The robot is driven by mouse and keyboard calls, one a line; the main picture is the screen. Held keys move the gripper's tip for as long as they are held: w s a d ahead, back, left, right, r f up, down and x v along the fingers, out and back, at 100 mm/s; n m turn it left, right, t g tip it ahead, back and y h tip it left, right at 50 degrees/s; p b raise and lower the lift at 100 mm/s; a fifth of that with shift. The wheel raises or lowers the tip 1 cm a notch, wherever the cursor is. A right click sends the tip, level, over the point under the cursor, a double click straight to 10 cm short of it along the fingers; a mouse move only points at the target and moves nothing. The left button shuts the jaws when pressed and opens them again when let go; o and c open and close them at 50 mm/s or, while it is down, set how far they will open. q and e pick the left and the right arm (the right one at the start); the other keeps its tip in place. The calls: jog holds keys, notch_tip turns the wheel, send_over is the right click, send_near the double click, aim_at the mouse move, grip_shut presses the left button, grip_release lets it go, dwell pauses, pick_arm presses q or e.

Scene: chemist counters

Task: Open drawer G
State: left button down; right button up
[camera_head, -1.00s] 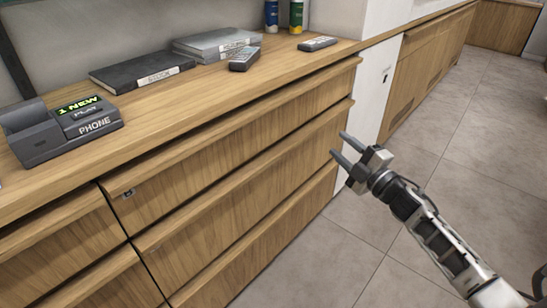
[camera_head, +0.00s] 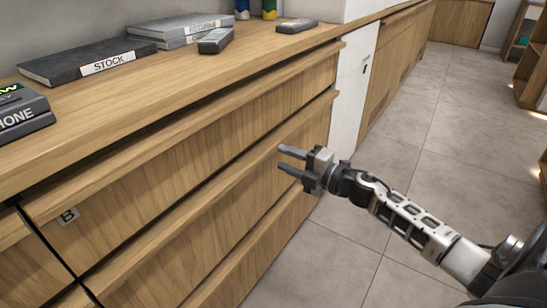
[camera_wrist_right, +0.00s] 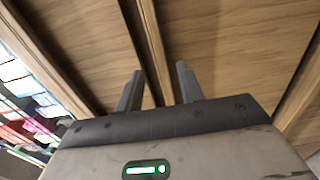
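A wooden counter with stacked drawers (camera_head: 215,185) fills the left and middle of the head view. The top drawer (camera_head: 190,140) carries a label "B" (camera_head: 69,216) at its left end. No label "G" is readable, so I cannot tell which drawer is G. My right gripper (camera_head: 287,160) is open and empty in front of the drawers' right end, fingers pointing at the fronts. In the right wrist view, its two parted fingers (camera_wrist_right: 160,72) point toward wooden fronts and a ledge between them; contact cannot be told. My left gripper is not in view.
Tiled floor (camera_head: 400,190) is clear to the right.

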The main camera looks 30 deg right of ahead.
aim_at(270, 153)
jog(key=x, duration=0.3)
jog(key=shift+w+a, duration=0.1)
jog(key=shift+w, duration=0.25)
jog(key=shift+w+a, duration=0.15)
jog(key=shift+w, duration=0.15)
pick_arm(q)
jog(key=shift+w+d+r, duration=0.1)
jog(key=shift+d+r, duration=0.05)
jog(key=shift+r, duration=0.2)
pick_arm(e)
jog(key=shift+c, duration=0.4)
grip_shut()
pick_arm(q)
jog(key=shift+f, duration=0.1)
pick_arm(e)
jog(key=shift+s, duration=0.15)
